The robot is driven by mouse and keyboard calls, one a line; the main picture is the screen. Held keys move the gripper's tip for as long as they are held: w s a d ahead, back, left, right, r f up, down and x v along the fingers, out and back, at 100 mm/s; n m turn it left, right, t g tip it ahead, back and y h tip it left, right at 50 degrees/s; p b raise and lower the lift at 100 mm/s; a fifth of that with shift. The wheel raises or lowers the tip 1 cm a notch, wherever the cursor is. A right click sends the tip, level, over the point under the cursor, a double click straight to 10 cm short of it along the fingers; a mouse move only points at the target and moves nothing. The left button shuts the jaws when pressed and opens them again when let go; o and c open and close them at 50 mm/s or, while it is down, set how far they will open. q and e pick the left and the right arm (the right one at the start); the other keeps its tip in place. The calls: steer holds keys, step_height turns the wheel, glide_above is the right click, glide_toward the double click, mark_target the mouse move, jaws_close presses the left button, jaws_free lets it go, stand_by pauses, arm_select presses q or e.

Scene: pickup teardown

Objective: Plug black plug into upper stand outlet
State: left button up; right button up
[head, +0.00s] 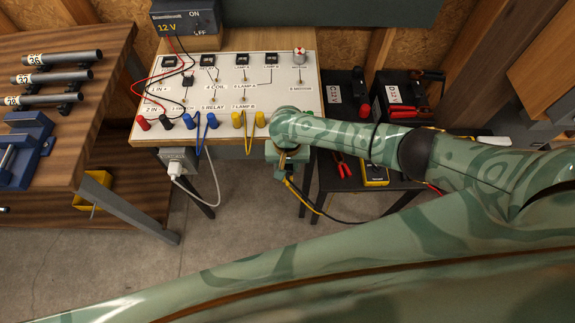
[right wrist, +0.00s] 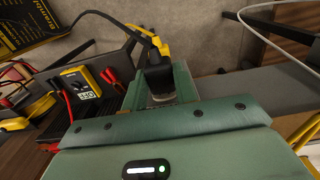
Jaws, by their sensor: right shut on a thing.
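My right gripper (head: 289,160) is below the front right part of the white board, apart from the outlet box. In the right wrist view it is shut on the black plug (right wrist: 157,76), whose yellow-sleeved cable trails off upward. In the head view the plug is mostly hidden by the gripper; its cable (head: 300,195) hangs below. The stand outlet box (head: 172,154) is grey, under the front left edge of the board. A white plug (head: 175,169) with a white cord sits at its lower part. I cannot make out the upper outlet clearly. My left gripper is out of view.
The white board (head: 215,85) carries colored posts and blue and yellow jumper leads along its front edge. A dark side table (head: 340,195) with a yellow meter (head: 374,170) stands to the right. A wooden bench (head: 110,110) is left. Floor in front of the board is clear.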

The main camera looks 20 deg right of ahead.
steer(key=shift+w+d, duration=0.1)
steer(key=shift+w, duration=0.1)
steer(key=o, duration=1.1)
steer(key=shift+c, duration=0.2)
step_height(320, 180, up, 16)
steer(key=p, duration=0.8)
steer(key=shift+r, duration=0.15)
